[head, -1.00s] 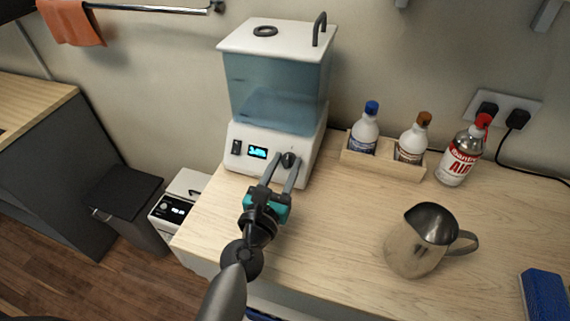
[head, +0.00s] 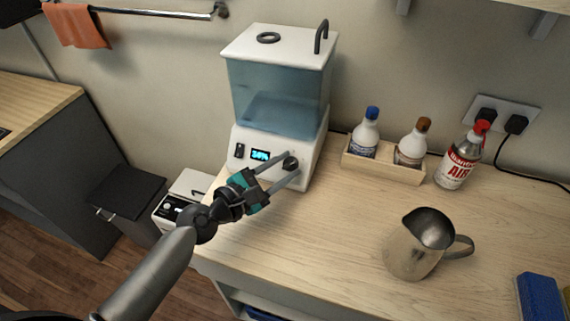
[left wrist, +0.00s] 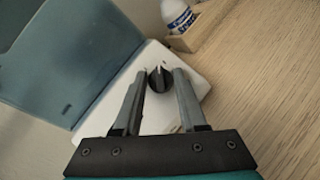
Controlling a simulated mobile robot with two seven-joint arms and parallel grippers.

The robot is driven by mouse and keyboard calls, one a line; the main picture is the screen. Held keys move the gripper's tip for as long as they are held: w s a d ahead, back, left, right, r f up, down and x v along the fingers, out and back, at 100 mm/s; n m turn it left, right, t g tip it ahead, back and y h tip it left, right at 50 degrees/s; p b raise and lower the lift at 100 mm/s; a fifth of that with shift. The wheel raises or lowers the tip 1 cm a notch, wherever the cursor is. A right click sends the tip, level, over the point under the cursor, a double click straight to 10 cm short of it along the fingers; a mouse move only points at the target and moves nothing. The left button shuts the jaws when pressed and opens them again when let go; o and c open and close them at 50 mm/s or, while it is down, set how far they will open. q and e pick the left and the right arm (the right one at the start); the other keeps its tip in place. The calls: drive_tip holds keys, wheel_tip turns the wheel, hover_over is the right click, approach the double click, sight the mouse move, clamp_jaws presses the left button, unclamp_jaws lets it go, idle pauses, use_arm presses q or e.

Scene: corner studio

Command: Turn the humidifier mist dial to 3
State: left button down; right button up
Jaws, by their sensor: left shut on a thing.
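The humidifier (head: 222,170) stands on the wooden counter, with a clear blue-tinted tank on a white base. Its front has a small lit display (head: 260,155), too small to read surely, a dark switch (head: 240,150) and a black mist dial (head: 291,163) at the right. My left gripper (head: 293,164) reaches in from the left and is shut on the dial, one finger on each side. In the left wrist view the dial (left wrist: 160,79) sits between the fingertips, with a pale mark on its face. Any printed numbers around it cannot be made out. My right gripper is out of view.
A wooden tray (head: 384,168) with two bottles and a red-capped spray can (head: 461,157) stand right of the humidifier. A steel pitcher (head: 407,252) and a blue block (head: 541,299) are nearer the front. The counter between is clear.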

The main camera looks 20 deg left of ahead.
use_arm(q)
drive_tip(key=m+g, duration=0.1)
drive_tip(key=m+p, duration=0.1)
drive_tip(key=m, duration=0.1)
drive_tip(key=m+g+h+p, duration=0.1)
drive_tip(key=shift+w+a+r+g, duration=0.1)
drive_tip(key=shift+r+g, duration=0.2)
drive_tip(key=m+g+p, duration=0.1)
drive_tip(key=m+p, duration=0.1)
drive_tip(key=m, duration=0.1)
drive_tip(key=shift+r+g+h, duration=0.15)
drive_tip(key=shift+g+h, duration=0.15)
drive_tip(key=shift+g, duration=0.1)
drive_tip(key=m+g+p, duration=0.1)
drive_tip(key=m+p, duration=0.1)
drive_tip(key=p, duration=0.1)
drive_tip(key=m+g+y+p, duration=0.1)
drive_tip(key=m+p, duration=0.1)
drive_tip(key=m, duration=0.1)
drive_tip(key=shift+w+r+g+p, duration=0.15)
drive_tip(key=shift+w+g+p, duration=0.05)
drive_tip(key=shift+g+p, duration=0.2)
drive_tip(key=shift+m+g+y+p, duration=0.4)
drive_tip(key=shift+m+g+p, duration=0.2)
drive_tip(key=shift+m+p, duration=0.7)
drive_tip(key=shift+p, duration=0.2)
drive_tip(key=shift+f, duration=0.2)
drive_tip(key=shift+c, duration=2.4)
unclamp_jaws()
